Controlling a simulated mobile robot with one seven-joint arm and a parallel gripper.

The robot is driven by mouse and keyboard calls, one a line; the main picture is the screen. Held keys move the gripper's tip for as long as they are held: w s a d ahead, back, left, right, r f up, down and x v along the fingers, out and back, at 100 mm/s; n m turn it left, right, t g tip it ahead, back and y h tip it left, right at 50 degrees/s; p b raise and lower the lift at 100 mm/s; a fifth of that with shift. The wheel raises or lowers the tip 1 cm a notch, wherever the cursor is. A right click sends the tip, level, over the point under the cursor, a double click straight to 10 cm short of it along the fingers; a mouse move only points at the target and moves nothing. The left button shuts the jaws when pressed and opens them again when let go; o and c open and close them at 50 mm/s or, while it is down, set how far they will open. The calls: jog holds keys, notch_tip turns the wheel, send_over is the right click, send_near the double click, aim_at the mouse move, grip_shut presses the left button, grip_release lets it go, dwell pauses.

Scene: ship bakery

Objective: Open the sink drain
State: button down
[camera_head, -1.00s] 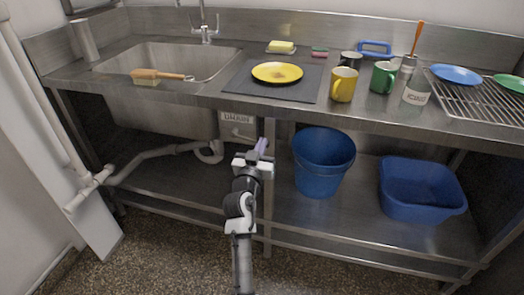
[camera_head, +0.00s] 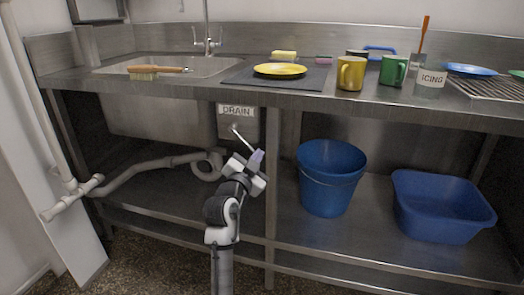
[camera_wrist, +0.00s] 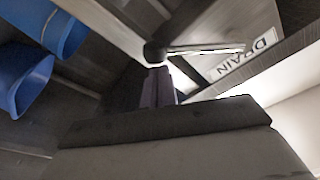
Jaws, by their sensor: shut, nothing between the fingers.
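The DRAIN label (camera_head: 237,110) is on a metal plate under the worktop, beside the sink basin (camera_head: 160,118). Below it a thin metal drain lever (camera_head: 243,138) slants down to the right, its lower end close to my gripper (camera_head: 257,156). In the wrist view the lever (camera_wrist: 205,49) ends in a dark round knob (camera_wrist: 154,53). My purple-grey fingers (camera_wrist: 158,86) are shut and empty, with their tips right at the knob. I cannot tell whether they touch it.
A white drain pipe (camera_head: 150,167) runs behind my arm to the left. A blue bucket (camera_head: 330,178) and a blue tub (camera_head: 442,205) stand on the lower shelf to the right. A metal leg (camera_head: 271,190) is close beside my gripper.

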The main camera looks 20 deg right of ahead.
jog(key=f+m+b, duration=0.1)
jog(key=b, duration=0.1)
jog(key=w+a+f+m+b, duration=0.1)
jog(key=shift+a+f+b, duration=0.15)
jog(key=shift+a+b, duration=0.15)
jog(key=shift+b, duration=0.1)
jog(key=shift+w+a, duration=0.1)
dwell(0.4)
notch_tip(320, 180, up, 20)
jog(key=p, duration=0.4)
